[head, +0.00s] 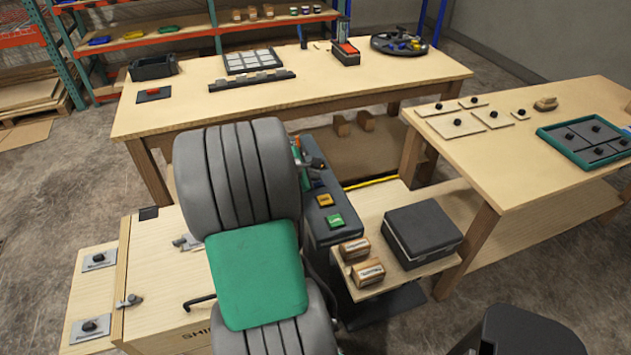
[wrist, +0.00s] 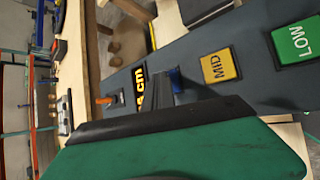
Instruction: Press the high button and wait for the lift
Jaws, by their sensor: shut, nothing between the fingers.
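The dark console (head: 318,232) stands just right of my arm in the head view. It carries a green LOW button (head: 335,221), a yellow MID button (head: 325,200) and a blue button (head: 318,183) at its far end. In the wrist view the LOW button (wrist: 297,41) and MID button (wrist: 218,66) are clear. The blue button (wrist: 176,78) is mostly hidden behind my gripper (wrist: 160,88), and its label cannot be read. My gripper is shut and empty at that button; I cannot tell whether it touches. Yellow "cm" display text (wrist: 140,88) is partly covered.
A wooden platform (head: 378,290) beside the console bears a dark case (head: 421,233) and two small labelled blocks (head: 360,260). A long workbench (head: 300,105) stands behind, and another table (head: 530,165) stands to the right. A wooden crate (head: 160,265) is at the left.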

